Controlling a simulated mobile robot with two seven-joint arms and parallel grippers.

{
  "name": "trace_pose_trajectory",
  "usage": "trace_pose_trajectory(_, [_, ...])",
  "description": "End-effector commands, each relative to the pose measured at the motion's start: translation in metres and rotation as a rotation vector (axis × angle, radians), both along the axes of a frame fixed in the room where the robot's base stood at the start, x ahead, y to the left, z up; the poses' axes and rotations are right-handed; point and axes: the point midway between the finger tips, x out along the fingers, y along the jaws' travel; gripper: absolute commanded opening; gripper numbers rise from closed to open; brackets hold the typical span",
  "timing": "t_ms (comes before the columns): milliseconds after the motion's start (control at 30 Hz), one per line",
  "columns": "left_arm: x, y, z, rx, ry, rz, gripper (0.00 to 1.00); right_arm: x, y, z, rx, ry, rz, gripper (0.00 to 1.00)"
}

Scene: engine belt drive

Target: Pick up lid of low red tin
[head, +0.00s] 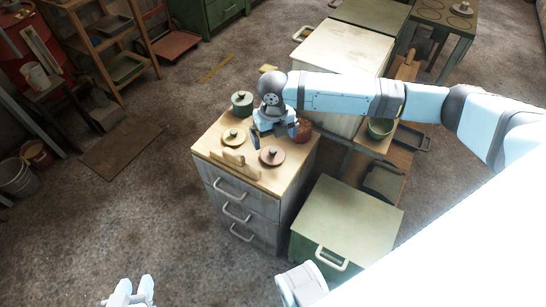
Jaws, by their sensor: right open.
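A low tin with a reddish-brown lid (271,156) and a dark knob stands near the front of the drawer cabinet's top; it looks like the low red tin, and its body is mostly hidden under the lid. My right gripper (273,132) is open, pointing down over the cabinet top just behind this lid. It appears apart from the lid and holds nothing that I can see. My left gripper (131,291) is open and empty at the bottom left, far from the cabinet.
A yellow lidded tin (234,137), a green lidded pot (242,103) and a wooden piece (237,159) crowd the same top. A reddish container (303,130) stands right of my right gripper, partly hidden. A green-topped cabinet (345,220) stands to the right.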

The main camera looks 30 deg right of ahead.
Motion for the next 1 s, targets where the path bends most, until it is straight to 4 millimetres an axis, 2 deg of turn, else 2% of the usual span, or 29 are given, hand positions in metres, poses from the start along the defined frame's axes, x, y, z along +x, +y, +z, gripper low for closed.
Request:
trace_pose_trajectory(33, [0.0,0.0,-0.001,-0.003,-0.003,-0.001,0.4,0.0,0.0,-0.009,0.0,0.001,-0.001,1.0])
trace_pose_trajectory(100, [0.001,-0.001,0.002,-0.006,-0.01,-0.001,0.4,0.0,0.0,-0.015,0.0,0.0,-0.002,1.0])
trace_pose_trajectory(333, [0.002,-0.001,0.003,-0.012,-0.017,-0.002,0.4,0.0,0.001,-0.029,0.001,-0.001,-0.002,1.0])
trace_pose_trajectory(500, [0.002,-0.002,-0.006,-0.02,-0.018,-0.003,0.4,0.0,0.002,-0.055,0.0,0.001,-0.001,1.0])
trace_pose_trajectory(600, [0.002,-0.003,-0.005,-0.025,-0.024,-0.004,0.4,0.0,0.002,-0.068,0.001,0.0,-0.001,1.0])
trace_pose_trajectory(867, [0.003,-0.004,0.005,-0.032,-0.04,-0.006,0.4,0.0,0.002,-0.072,0.0,-0.002,-0.001,1.0])
trace_pose_trajectory(1000, [0.002,-0.003,0.003,-0.031,-0.036,-0.006,0.4,0.0,0.002,-0.072,0.0,-0.002,-0.001,0.7])
